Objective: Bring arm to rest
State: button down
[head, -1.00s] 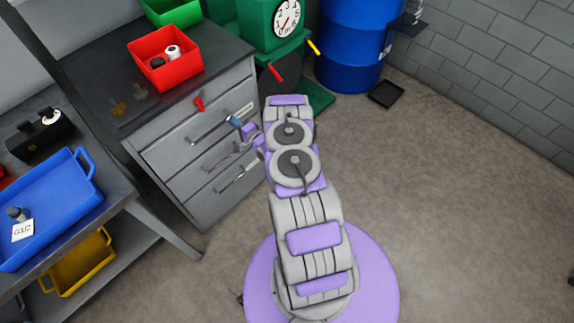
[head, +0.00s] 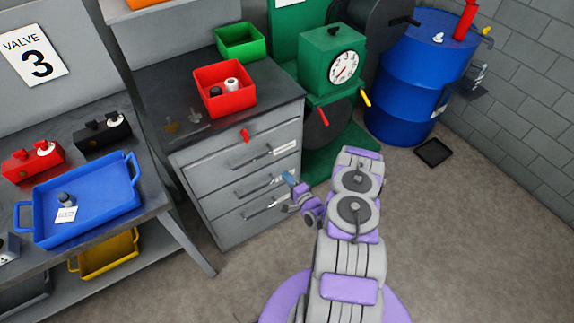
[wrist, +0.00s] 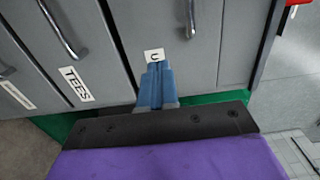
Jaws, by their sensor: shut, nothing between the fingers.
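My arm, grey and purple, stands folded in the lower right of the head view. My gripper (head: 289,178) is at the arm's left side, in front of the grey drawer cabinet (head: 200,175). In the wrist view its blue fingers (wrist: 156,84) are together with nothing between them. They point at the drawer fronts, close to a small white label (wrist: 154,55). I cannot tell whether the fingertips touch the cabinet.
The red bin (head: 207,105) and green bin (head: 240,57) stand on the cabinet. A green machine with a dial (head: 320,60) and a blue barrel (head: 390,80) stand behind. A blue tray (head: 103,213) is on the left bench. The floor at right (head: 470,240) is clear.

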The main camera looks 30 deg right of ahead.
jog(key=w+d+r+n+g, duration=0.1)
jog(key=w+r+n+g, duration=0.55)
jog(key=r+n, duration=0.2)
jog(key=s+a+r+n+g+h, duration=0.1)
jog(key=s+a+r+n+g, duration=0.15)
jog(key=r, duration=0.45)
jog(key=s+a+r+n+g, duration=0.1)
jog(key=s+a+r+g, duration=0.15)
jog(key=r, duration=0.35)
jog(key=s+a+r+n+g, duration=0.2)
jog(key=s+a+r, duration=0.3)
jog(key=s, duration=0.8)
jog(key=s+a+r+n+g, duration=0.2)
jog(key=s+a+r, duration=0.4)
jog(key=s, duration=0.6)
jog(key=s+a+r+n+g, duration=0.1)
jog(key=s+a+r+g, duration=0.3)
jog(key=s, duration=0.9)
notch_tip(320, 180, up, 4)
jog(key=shift+s+a+r+n+y, duration=0.15)
jog(key=shift+s+a+n+y, duration=0.2)
jog(key=shift+a, duration=0.75)
